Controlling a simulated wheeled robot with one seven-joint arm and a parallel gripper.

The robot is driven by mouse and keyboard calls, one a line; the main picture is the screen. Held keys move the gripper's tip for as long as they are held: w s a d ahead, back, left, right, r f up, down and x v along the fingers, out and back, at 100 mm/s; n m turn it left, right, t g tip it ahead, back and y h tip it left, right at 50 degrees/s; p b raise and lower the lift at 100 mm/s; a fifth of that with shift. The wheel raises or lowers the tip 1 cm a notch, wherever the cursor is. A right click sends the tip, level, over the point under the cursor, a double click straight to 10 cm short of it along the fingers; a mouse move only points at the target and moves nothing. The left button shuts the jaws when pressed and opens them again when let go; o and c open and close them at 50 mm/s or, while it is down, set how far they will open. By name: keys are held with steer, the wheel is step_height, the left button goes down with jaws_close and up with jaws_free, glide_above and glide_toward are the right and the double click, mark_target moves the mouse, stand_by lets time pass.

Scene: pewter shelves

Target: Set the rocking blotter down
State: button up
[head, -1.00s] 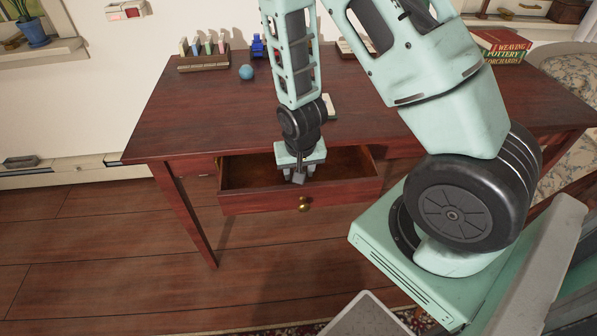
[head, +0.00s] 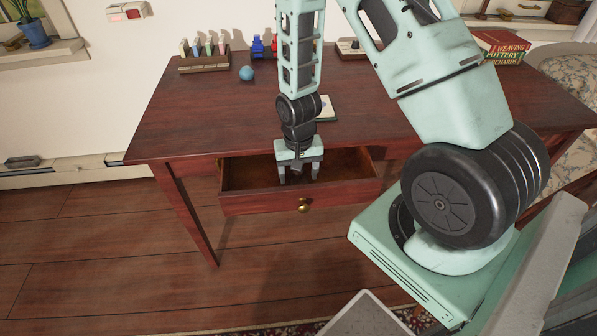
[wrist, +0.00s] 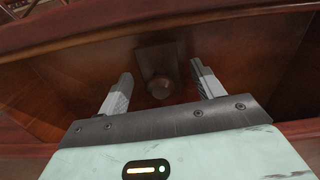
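In the wrist view a dark brown piece with a round knob (wrist: 159,88), which looks like the rocking blotter, rests on the floor of the open drawer (head: 255,203). My gripper (head: 299,181) points down into the drawer. In the wrist view my gripper (wrist: 160,72) has its two grey fingers spread wide, one on each side of the knob, with clear gaps. In the head view the blotter cannot be made out clearly behind my fingers and the drawer front.
The drawer sticks out from a red-brown desk (head: 200,115), with a brass knob (head: 304,206) on its front. On the desk are a blue ball (head: 246,73), a rack of small bottles (head: 204,64) and books (head: 500,48). The desktop's middle left is clear.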

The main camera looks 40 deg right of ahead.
steer(key=shift+r, duration=0.1)
step_height(320, 180, up, 12)
steer(key=f+p, duration=0.1)
steer(key=s+a+r+n, duration=0.3)
steer(key=a+r+n, duration=0.15)
steer(key=a, duration=0.35)
steer(key=s+a+r+n, duration=0.3)
steer(key=a+r, duration=0.2)
steer(key=a, duration=0.3)
steer(key=s+a+r+n, duration=0.5)
steer(key=s+a+n, duration=0.1)
steer(key=s, duration=0.5)
steer(key=shift+s+a+r+y, duration=0.15)
steer(key=shift+s+a+y, duration=0.1)
steer(key=shift+s+y, duration=0.05)
step_height(320, 180, up, 7)
steer(key=p, duration=0.7)
steer(key=shift+f, duration=0.2)
